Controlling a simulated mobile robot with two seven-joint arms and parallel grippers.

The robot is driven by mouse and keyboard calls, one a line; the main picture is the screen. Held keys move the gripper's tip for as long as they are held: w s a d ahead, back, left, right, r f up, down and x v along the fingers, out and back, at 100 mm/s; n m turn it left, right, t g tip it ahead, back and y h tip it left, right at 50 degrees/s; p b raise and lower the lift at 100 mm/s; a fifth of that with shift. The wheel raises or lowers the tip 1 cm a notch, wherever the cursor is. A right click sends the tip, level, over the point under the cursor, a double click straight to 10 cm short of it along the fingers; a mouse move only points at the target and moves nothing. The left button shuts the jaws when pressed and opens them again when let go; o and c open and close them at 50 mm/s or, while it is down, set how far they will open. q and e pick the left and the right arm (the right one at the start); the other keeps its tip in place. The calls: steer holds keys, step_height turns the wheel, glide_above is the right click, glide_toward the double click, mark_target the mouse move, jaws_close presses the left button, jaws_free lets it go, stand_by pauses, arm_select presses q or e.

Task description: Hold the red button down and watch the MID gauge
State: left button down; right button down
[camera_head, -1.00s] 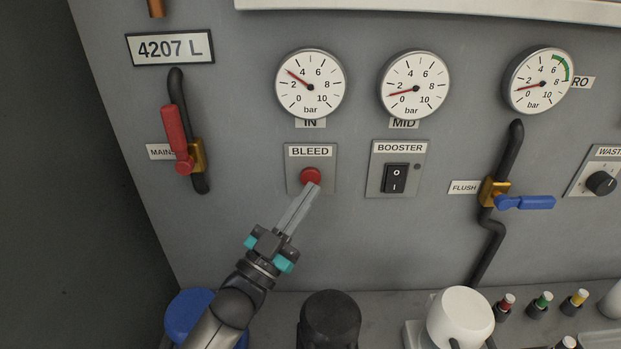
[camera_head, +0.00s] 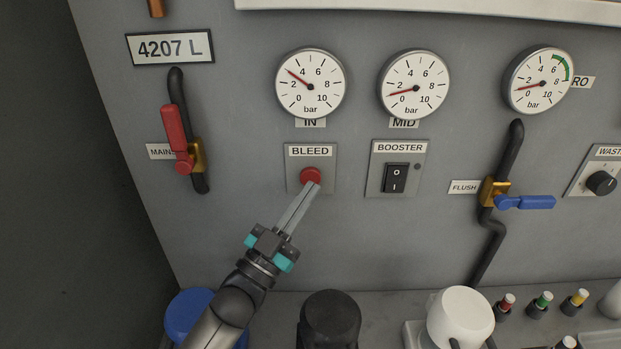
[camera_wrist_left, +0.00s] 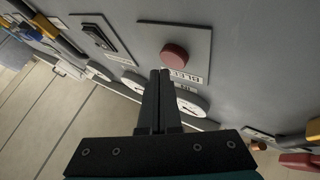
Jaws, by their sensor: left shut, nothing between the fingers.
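The red button (camera_head: 310,175) sits on the BLEED plate (camera_head: 323,190) on the grey panel. My left gripper (camera_head: 314,186) is shut and empty, its fingertips at the button's lower right edge in the head view. In the left wrist view the fingertips (camera_wrist_left: 160,73) lie just beside the red button (camera_wrist_left: 174,56); I cannot tell whether they touch it or how far it is pressed. The MID gauge (camera_head: 414,85) is at the upper middle, its red needle pointing a little below the 2 mark. My right gripper is not in view.
The IN gauge (camera_head: 310,84) reads about 3. The BOOSTER switch (camera_head: 396,178) is right of the button. A red MAINS lever (camera_head: 176,136) is at left, a blue FLUSH lever (camera_head: 525,202) at right. Several filter housings and bottles stand along the bottom ledge.

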arm_select(q)
steer(key=shift+w, duration=0.4)
steer(key=shift+w+b, duration=0.35)
steer(key=shift+w, duration=0.2)
stand_by(2.5)
steer(key=shift+s, duration=0.15)
stand_by(0.3)
steer(key=shift+s+p, duration=0.6)
steer(key=shift+s, duration=0.25)
steer(key=s+p, duration=0.2)
steer(key=s, duration=0.3)
steer(key=shift+p, duration=0.3)
